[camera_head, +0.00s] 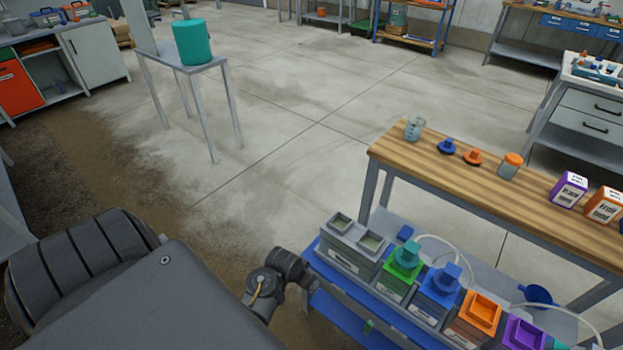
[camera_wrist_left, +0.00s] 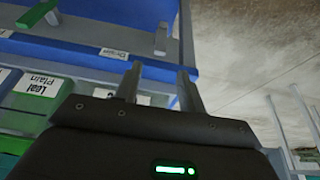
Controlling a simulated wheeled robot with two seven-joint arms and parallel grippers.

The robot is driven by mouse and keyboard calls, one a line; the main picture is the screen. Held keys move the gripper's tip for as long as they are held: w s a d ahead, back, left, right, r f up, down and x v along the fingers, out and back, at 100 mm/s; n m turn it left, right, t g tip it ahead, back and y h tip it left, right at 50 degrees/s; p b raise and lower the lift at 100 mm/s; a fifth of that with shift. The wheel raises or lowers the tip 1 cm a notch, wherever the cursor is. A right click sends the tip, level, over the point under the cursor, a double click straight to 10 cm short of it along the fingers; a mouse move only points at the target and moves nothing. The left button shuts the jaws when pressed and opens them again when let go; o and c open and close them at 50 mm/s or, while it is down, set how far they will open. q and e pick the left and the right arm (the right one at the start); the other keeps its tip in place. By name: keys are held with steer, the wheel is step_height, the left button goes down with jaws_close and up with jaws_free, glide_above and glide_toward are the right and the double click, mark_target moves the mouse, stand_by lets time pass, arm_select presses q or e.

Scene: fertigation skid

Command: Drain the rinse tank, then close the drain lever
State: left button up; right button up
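My left gripper (camera_wrist_left: 159,69) is open in the left wrist view. Its two fingers stand apart with nothing between them. Beyond the fingertips is a blue rail (camera_wrist_left: 90,50) with a white "Drain" label (camera_wrist_left: 114,53). A grey tank (camera_head: 345,262) with two open tops stands at that end. No tank label is readable there. My right gripper is out of view.
Green (camera_head: 396,283), blue (camera_head: 430,306), orange (camera_head: 470,325) and purple tanks (camera_head: 522,336) continue to the right. A wooden bench (camera_head: 440,170) stands behind them, with a beaker (camera_head: 414,128) on it. A teal canister (camera_head: 193,42) sits on a stand. The central floor is clear.

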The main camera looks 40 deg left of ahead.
arm_select(q)
steer(key=b+x, duration=0.2)
steer(key=x, duration=0.8)
steer(key=shift+w+f, duration=0.1)
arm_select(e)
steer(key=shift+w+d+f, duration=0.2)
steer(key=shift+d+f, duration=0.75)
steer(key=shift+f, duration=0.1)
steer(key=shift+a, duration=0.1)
arm_select(q)
jaws_close()
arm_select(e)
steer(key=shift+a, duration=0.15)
